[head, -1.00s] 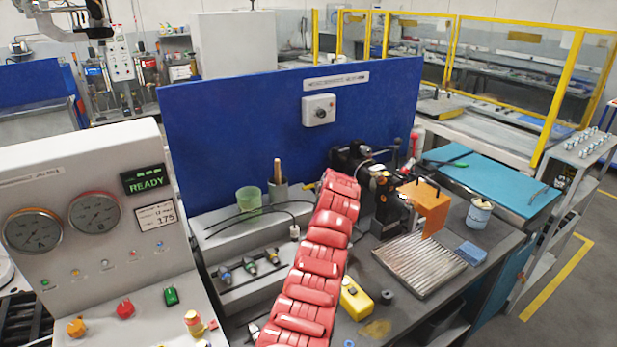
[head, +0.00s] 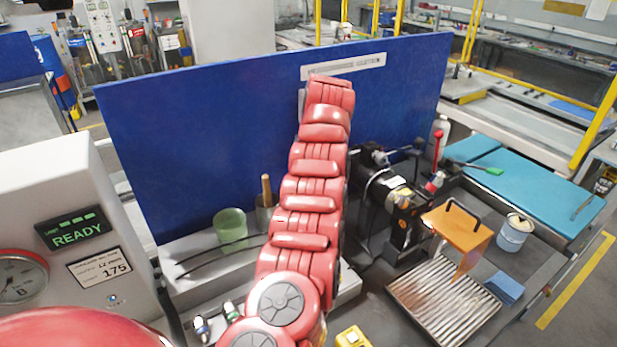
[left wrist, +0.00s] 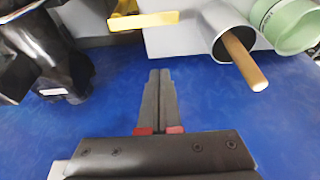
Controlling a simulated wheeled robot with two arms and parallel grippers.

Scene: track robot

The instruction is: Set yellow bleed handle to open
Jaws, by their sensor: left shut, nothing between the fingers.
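A flat yellow handle (left wrist: 150,21), which looks like the bleed handle, shows at the top of the left wrist view. It lies roughly crosswise in the picture, in front of a pale grey body. My left gripper (left wrist: 162,72) is shut and empty, pointing at the handle from below in that picture, with a visible gap between them. My red arm crosses the middle of the head view and hides the handle there. It also hides its own gripper. My right gripper is in neither view.
A grey cup with a wooden stick (left wrist: 243,60) and a green cup (head: 230,225) stand close to the handle. A blue panel (head: 210,120) rises behind. A black machine (head: 390,200), an orange guard (head: 458,235) and a ribbed tray (head: 443,300) are right of my arm.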

